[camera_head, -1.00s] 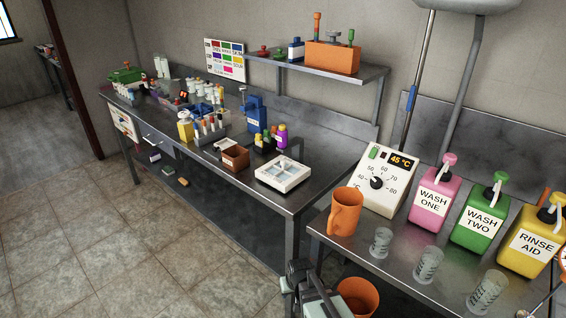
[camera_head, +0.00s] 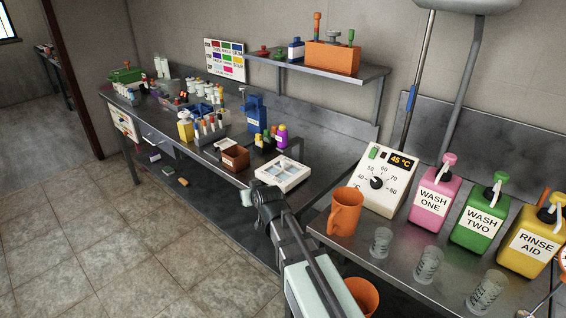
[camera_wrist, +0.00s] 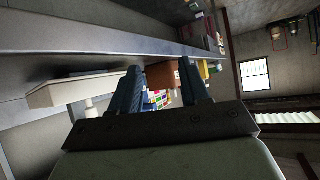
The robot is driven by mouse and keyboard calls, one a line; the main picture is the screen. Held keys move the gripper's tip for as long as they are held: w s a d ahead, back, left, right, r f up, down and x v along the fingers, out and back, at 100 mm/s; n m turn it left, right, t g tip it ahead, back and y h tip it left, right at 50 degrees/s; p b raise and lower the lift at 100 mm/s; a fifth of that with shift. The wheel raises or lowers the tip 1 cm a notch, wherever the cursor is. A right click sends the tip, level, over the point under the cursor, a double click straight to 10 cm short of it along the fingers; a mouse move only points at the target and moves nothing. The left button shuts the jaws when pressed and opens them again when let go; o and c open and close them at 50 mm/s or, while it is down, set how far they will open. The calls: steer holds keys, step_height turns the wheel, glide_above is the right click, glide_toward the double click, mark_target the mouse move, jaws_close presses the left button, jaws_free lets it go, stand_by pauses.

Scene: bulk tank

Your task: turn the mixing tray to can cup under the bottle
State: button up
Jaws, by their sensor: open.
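The mixing tray appears to be the white square tray (camera_head: 297,183) with several compartments, lying flat near the bench's front edge. It also seems to show as the pale slab at the left of the wrist view (camera_wrist: 65,92). My gripper (camera_head: 252,193) is just in front of the tray, at the bench edge. In the wrist view my gripper (camera_wrist: 160,88) is open, with nothing between its fingers. I cannot tell which bottle or cup the task means.
A brown box (camera_head: 235,158) sits left of the tray. Small purple and yellow bottles (camera_head: 281,137) stand behind it. At the right are an orange jug (camera_head: 344,213), a temperature box (camera_head: 384,182), several clear cups and wash bottles. The floor (camera_head: 100,240) in front is clear.

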steer(key=d+r+t, duration=0.1)
steer(key=d+r, duration=0.3)
steer(key=r, duration=0.1)
steer(key=m+t+h, duration=0.2)
glide_toward(284, 162)
steer(key=x, duration=1.1)
steer(key=shift+a, duration=0.1)
jaws_close()
